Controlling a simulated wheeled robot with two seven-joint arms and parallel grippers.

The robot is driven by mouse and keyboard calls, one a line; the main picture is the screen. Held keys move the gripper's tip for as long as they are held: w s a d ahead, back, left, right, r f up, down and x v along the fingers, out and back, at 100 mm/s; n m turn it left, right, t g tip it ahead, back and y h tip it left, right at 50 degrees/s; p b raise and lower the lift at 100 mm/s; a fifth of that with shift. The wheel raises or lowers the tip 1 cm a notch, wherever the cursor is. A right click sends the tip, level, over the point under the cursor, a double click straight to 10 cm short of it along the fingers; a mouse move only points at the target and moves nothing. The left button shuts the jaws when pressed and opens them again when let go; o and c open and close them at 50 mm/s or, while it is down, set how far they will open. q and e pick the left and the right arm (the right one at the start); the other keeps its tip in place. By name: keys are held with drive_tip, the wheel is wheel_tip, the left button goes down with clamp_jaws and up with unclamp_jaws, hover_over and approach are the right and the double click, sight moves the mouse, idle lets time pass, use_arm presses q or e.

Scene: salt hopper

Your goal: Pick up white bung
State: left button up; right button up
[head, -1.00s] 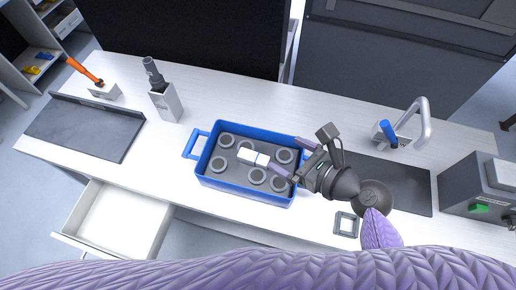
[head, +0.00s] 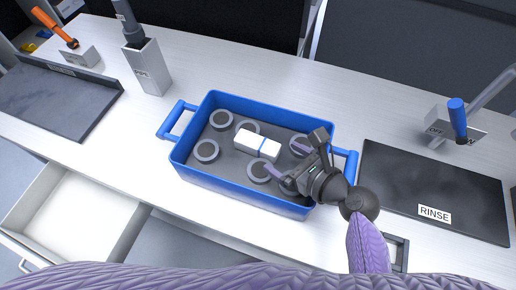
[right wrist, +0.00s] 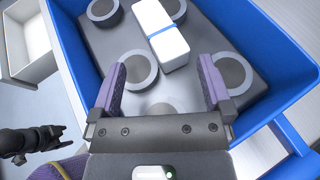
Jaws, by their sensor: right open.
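The white bung (head: 249,140) is a white block with a thin blue band around it. It lies in the blue crate (head: 245,196), over the grey bottom among the round grey rings. It also shows in the right wrist view (right wrist: 153,18), ahead of the fingers. My right gripper (head: 285,161) is open and empty over the right part of the crate. Its purple fingers (right wrist: 163,84) are spread on either side of the bung's near end, apart from it. A dark gripper (right wrist: 35,143), apparently my left, shows at the lower left of the wrist view; its jaws are unclear.
Several round rings (head: 206,151) lie around the bung. The crate has raised walls and side handles. A dark RINSE mat (head: 430,185) and a blue-handled tap (head: 457,118) are right. A grey holder (head: 150,70) stands back left. An open drawer (head: 75,215) is front left.

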sight(261, 143)
drive_tip(key=shift+x, duration=1.2)
drive_tip(key=b+x, duration=0.2)
drive_tip(key=x, duration=0.3)
drive_tip(key=shift+w, duration=0.2)
drive_tip(key=shift+s+r, duration=0.1)
clamp_jaws()
